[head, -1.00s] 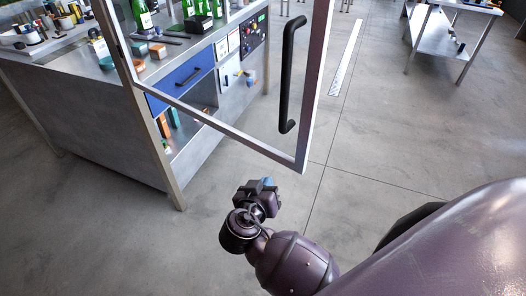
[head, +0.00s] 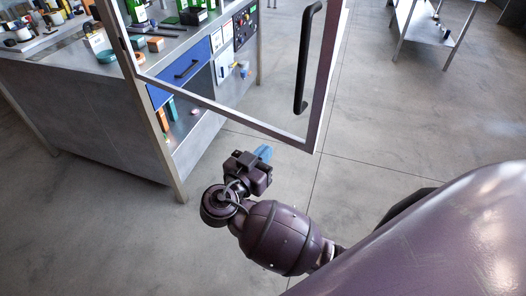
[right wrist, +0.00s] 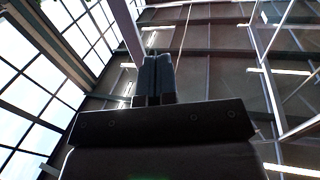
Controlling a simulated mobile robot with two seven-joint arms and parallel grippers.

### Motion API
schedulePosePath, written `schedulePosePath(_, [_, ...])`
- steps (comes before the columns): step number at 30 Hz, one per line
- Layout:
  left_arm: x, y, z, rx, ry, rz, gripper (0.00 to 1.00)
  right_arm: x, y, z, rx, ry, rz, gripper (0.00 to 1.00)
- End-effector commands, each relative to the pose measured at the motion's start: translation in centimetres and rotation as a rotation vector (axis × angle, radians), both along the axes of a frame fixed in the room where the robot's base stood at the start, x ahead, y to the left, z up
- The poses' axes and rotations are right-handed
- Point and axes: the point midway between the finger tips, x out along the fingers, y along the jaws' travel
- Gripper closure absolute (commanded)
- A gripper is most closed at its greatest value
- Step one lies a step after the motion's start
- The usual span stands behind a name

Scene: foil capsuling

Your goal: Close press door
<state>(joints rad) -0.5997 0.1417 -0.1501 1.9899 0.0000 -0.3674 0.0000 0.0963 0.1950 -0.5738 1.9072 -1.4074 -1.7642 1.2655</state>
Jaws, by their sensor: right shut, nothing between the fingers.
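The press door is a metal-framed clear panel (head: 314,110), standing open and swung out from the workbench. Its long black handle (head: 304,62) is on the frame's right-hand upright. My right gripper (head: 264,153) is just below the door's bottom rail, with blue fingertips closed together and empty. It looks close to the rail, but I cannot tell whether it touches. In the right wrist view the shut fingers (right wrist: 155,78) point up toward the ceiling, and a pale frame bar (right wrist: 128,32) passes beside them. My left gripper is not in view.
A second metal table (head: 425,27) stands at the back right. The grey floor (head: 400,120) right of the door is clear.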

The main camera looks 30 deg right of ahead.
Motion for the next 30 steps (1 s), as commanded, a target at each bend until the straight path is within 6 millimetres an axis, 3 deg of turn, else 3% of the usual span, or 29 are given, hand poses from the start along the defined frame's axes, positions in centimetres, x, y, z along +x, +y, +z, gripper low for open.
schedulePosePath(16, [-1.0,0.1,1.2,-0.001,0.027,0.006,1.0,4.1,-8.3,0.2,-0.004,0.004,0.0,1.0])
schedulePosePath(22, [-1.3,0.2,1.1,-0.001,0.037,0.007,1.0,4.8,-9.6,0.0,-0.002,0.004,0.001,1.0])
schedulePosePath(30, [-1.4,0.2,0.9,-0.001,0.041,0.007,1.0,4.9,-9.9,-0.1,0.0,0.004,0.001,1.0])
